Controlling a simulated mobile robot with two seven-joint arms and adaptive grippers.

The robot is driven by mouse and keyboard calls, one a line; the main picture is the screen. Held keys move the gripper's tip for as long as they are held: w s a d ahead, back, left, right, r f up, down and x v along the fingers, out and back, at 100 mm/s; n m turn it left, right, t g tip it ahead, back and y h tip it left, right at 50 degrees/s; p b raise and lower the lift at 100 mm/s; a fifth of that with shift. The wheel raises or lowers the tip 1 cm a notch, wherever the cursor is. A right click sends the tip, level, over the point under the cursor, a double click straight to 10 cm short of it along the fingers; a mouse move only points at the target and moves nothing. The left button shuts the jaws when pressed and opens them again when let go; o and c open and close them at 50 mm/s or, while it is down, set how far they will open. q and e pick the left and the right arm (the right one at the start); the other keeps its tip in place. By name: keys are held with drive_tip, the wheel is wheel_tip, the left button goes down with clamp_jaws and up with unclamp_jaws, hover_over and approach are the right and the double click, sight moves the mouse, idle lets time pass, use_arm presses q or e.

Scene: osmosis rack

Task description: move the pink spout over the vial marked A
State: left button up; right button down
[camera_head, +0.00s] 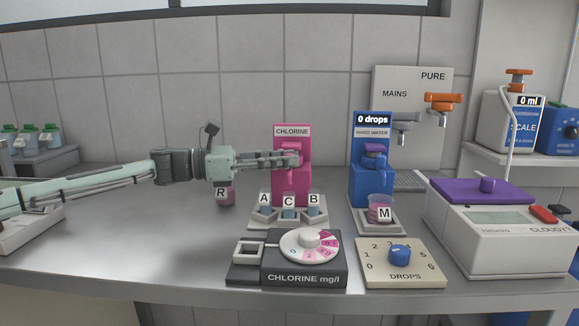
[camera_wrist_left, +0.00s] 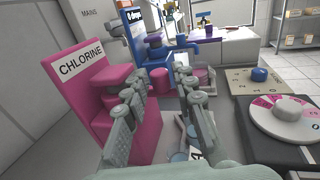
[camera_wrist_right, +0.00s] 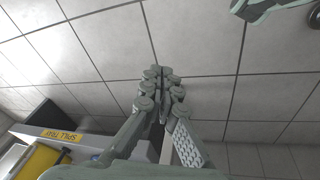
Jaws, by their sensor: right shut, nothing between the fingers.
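The pink chlorine dispenser (camera_head: 292,185) stands at the back, its pink spout partly hidden by my left gripper (camera_head: 290,158). In the left wrist view my left gripper (camera_wrist_left: 161,75) is open, with one finger overlapping the pink spout block (camera_wrist_left: 110,80). A pink cylinder (camera_wrist_left: 159,84) shows between the fingers; I cannot tell whether they touch it. Below the dispenser, a holder carries vials marked A (camera_head: 264,200), C (camera_head: 289,203) and B (camera_head: 314,200), with C in the middle. My right gripper (camera_wrist_right: 160,75) is shut and empty, facing the tiled wall.
A vial marked R (camera_head: 222,193) stands left of the holder. The blue hard-water dispenser (camera_head: 371,185) and cup M (camera_head: 381,210) are right. The chlorine dial (camera_head: 309,245) and drops dial (camera_head: 400,260) are in front. A turbidity meter (camera_head: 495,235) stands at the right.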

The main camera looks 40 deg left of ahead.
use_arm(q)
drive_tip(key=shift+w+d, duration=0.5)
drive_tip(key=shift+w, duration=0.05)
use_arm(e)
drive_tip(key=shift+w+r, duration=0.15)
drive_tip(key=shift+r, duration=0.95)
use_arm(q)
clamp_jaws()
